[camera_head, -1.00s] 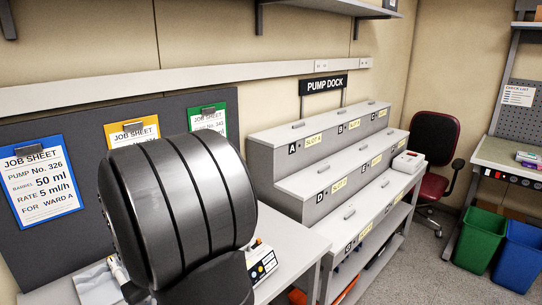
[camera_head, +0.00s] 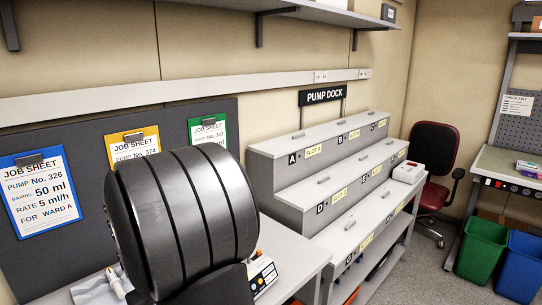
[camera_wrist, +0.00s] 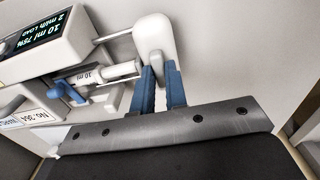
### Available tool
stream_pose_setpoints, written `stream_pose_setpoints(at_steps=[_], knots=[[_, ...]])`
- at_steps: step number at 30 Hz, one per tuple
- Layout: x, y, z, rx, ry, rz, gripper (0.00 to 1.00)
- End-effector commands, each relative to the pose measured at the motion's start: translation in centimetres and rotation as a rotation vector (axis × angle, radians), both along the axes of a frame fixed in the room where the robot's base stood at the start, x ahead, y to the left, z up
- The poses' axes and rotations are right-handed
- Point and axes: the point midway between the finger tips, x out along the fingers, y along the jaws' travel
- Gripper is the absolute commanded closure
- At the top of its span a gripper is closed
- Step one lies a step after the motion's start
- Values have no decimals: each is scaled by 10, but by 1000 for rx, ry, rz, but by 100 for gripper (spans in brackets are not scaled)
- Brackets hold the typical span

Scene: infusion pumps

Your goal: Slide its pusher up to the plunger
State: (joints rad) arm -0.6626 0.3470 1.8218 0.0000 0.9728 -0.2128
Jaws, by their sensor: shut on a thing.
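In the wrist view a white infusion pump (camera_wrist: 50,42) lies at the left, its dark screen reading 10 ml, 75%, 2 ml/h, LOAD. A 10 ml syringe (camera_wrist: 88,76) lies along its side, with a blue clamp lever (camera_wrist: 66,91) across it. The syringe's plunger (camera_wrist: 127,69) points right, towards the white rounded pusher (camera_wrist: 156,36) on its rod. My gripper (camera_wrist: 162,74) has its blue fingers shut on the pusher's lower part. The left finger hides where plunger and pusher come closest, so I cannot tell whether they touch. In the head view my arm hides the gripper.
In the head view a pump (camera_head: 263,273) with coloured buttons shows beside my arm on the bench. Job sheets (camera_head: 41,190) hang on the grey board behind. The stepped pump dock (camera_head: 318,170) stands to the right, with a white device (camera_head: 409,171) at its far end.

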Motion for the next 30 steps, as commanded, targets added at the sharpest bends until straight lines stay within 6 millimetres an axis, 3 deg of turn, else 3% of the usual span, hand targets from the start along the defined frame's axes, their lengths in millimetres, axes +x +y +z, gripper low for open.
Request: stream_pose_setpoints(at_steps=[5,6,8,17,30], knots=[[1,-1,0,0,0,0,95],[1,-1,0,0,0,0,82],[1,-1,0,0,0,0,70],[1,-1,1,0,0,0,69],[1,-1,42,2,-1,0,69]])
